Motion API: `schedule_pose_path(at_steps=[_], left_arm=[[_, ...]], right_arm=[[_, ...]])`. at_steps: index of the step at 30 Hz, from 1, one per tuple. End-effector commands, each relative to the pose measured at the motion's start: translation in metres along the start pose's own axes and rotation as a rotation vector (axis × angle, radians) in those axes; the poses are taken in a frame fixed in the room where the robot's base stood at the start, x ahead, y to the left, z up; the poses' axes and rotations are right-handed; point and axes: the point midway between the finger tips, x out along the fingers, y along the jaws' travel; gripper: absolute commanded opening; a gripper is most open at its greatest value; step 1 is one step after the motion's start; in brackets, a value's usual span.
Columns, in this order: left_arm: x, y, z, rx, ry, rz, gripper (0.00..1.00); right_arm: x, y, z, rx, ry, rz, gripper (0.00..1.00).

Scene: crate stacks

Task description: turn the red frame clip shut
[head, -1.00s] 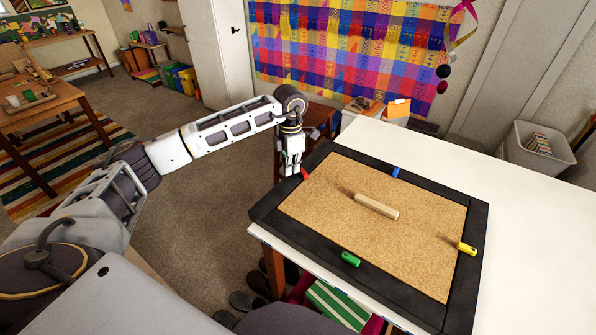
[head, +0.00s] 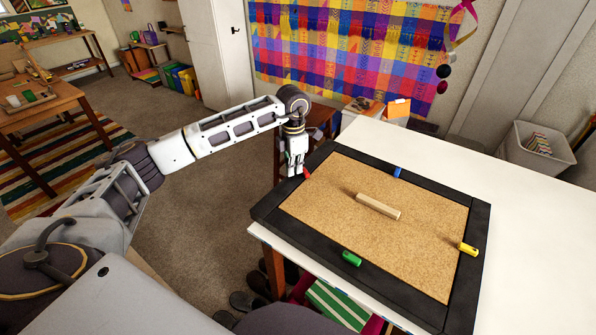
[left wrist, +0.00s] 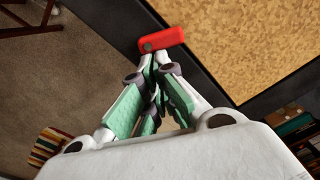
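My left gripper (head: 294,172) points down beside the clip, at the frame's outer edge. In the wrist view its fingertips (left wrist: 158,58) are together right at the clip, with nothing seen between them; contact is hard to judge. My right gripper is not in view.
A blue clip (head: 397,172), a yellow clip (head: 467,249) and a green clip (head: 351,259) sit on the frame's other sides. A wooden bar (head: 378,206) lies on the cork. The white table (head: 530,220) is clear to the right. A grey bin (head: 540,150) stands behind.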

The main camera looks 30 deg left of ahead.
Motion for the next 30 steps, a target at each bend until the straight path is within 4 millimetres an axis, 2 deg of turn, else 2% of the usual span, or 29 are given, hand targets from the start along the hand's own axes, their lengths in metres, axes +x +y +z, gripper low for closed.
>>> schedule_pose_path(at_steps=[30], left_arm=[[0.0, -0.0069, 0.0069, 0.002, -0.002, -0.001, 0.0]], right_arm=[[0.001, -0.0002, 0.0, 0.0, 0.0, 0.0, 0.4]])
